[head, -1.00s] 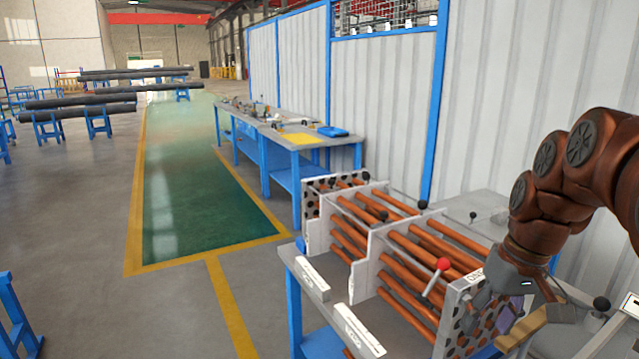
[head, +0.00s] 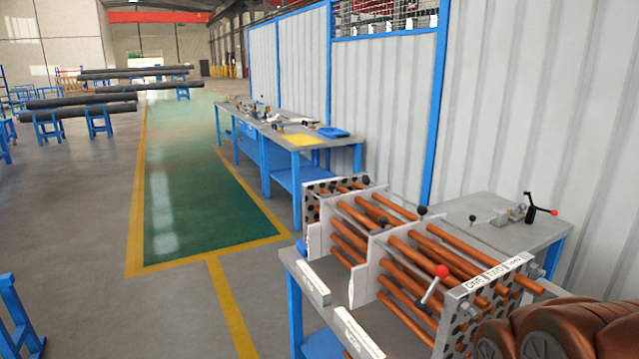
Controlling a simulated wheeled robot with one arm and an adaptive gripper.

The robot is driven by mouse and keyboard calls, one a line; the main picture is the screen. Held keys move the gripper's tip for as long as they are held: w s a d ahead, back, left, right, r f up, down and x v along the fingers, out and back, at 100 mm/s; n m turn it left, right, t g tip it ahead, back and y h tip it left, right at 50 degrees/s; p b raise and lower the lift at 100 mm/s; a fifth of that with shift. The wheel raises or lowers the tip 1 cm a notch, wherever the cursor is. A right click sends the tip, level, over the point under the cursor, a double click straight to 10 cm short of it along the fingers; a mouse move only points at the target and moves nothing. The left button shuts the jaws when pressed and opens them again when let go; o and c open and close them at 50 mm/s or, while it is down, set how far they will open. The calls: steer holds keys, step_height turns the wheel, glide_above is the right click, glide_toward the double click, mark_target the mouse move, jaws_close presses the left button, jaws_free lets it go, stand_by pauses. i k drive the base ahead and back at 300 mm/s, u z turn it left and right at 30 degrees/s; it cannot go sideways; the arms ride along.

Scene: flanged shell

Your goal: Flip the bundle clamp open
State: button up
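A bundle of copper-coloured tubes (head: 452,262) runs through upright perforated plates on the near bench. A lever with a red ball knob (head: 442,271) stands at the bundle's near end, tilted up to the right, beside the labelled end plate (head: 484,293). Another clamp (head: 529,209), with a black upright handle and a red-tipped lever, sits on the grey table behind the bundle. I cannot tell from the picture which one is the bundle clamp. My gripper is out of view.
Black ball knobs (head: 422,210) stand on top of the plates. White labelled blocks (head: 357,332) lie along the bench's front edge. The grey table (head: 470,213) behind has free room. A corrugated wall (head: 530,90) stands behind. The green floor lane (head: 195,185) is clear.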

mark_target(441, 272)
steer(key=u, duration=0.85)
steer(key=i, duration=0.4)
steer(key=z, duration=0.6)
